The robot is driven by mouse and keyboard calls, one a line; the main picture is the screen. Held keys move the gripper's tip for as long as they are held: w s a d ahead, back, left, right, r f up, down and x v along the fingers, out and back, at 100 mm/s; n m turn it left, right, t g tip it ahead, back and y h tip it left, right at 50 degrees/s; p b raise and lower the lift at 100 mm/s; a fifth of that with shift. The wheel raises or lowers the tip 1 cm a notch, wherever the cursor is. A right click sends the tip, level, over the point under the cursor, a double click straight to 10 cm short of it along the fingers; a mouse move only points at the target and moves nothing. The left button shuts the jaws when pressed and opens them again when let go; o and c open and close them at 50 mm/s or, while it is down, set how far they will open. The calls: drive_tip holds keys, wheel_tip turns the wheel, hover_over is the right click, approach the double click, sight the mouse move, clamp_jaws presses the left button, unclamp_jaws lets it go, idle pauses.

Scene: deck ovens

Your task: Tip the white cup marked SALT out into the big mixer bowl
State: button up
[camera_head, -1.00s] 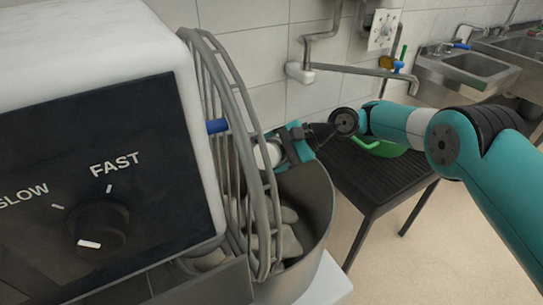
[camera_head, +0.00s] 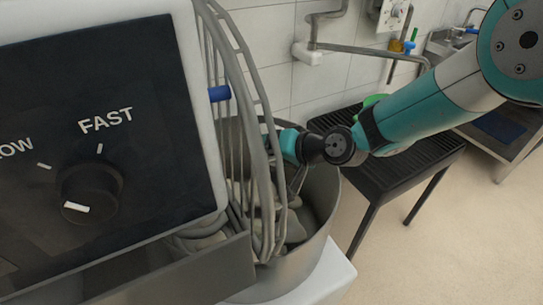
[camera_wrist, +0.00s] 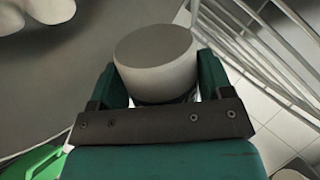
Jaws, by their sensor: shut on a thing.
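My gripper (camera_wrist: 157,78) is shut on a white cup (camera_wrist: 158,62), which sits between the two teal fingers in the wrist view. A flat round grey end of the cup faces that camera; I cannot tell whether it is the base or the mouth, and no SALT mark shows. The big mixer bowl (camera_head: 322,200) is grey metal and holds pale lumps (camera_head: 296,228). In the head view my gripper (camera_head: 280,143) is over the bowl, partly behind the wire guard, which hides the cup. The bowl's grey inside (camera_wrist: 70,80) fills the wrist view's left.
The wire guard (camera_head: 263,150) curves along the bowl's left side, close to my gripper. The mixer's control panel (camera_head: 95,150) fills the left. A black slatted table (camera_head: 420,165) with a green item (camera_head: 374,99) stands behind the bowl. Sinks are at the back right.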

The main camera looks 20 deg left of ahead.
drive_tip(key=n+t+b, duration=0.1)
drive_tip(key=b, duration=0.1)
drive_tip(key=f+n+t+b, duration=0.1)
drive_tip(key=b, duration=0.2)
drive_tip(key=shift+s+f+n+t+y, duration=0.2)
drive_tip(key=shift+n+t+y, duration=0.1)
drive_tip(key=shift+y, duration=0.1)
drive_tip(key=w+r+n+t+y+b, duration=0.1)
drive_tip(key=b, duration=0.3)
drive_tip(key=shift+r+n+t, duration=0.15)
drive_tip(key=shift+n+t, duration=0.15)
drive_tip(key=n+b, duration=0.1)
drive_tip(key=b, duration=0.2)
drive_tip(key=w+r+n+t+y+b, duration=0.1)
drive_tip(key=b, duration=0.2)
drive_tip(key=shift+r+b, duration=0.15)
drive_tip(key=shift+b, duration=0.2)
drive_tip(key=shift+w+r+n+t+b, duration=0.1)
drive_tip(key=shift+r+n+t+b, duration=0.5)
drive_tip(key=shift+b, duration=0.5)
drive_tip(key=shift+y+b, duration=0.3)
drive_tip(key=shift+r, duration=0.1)
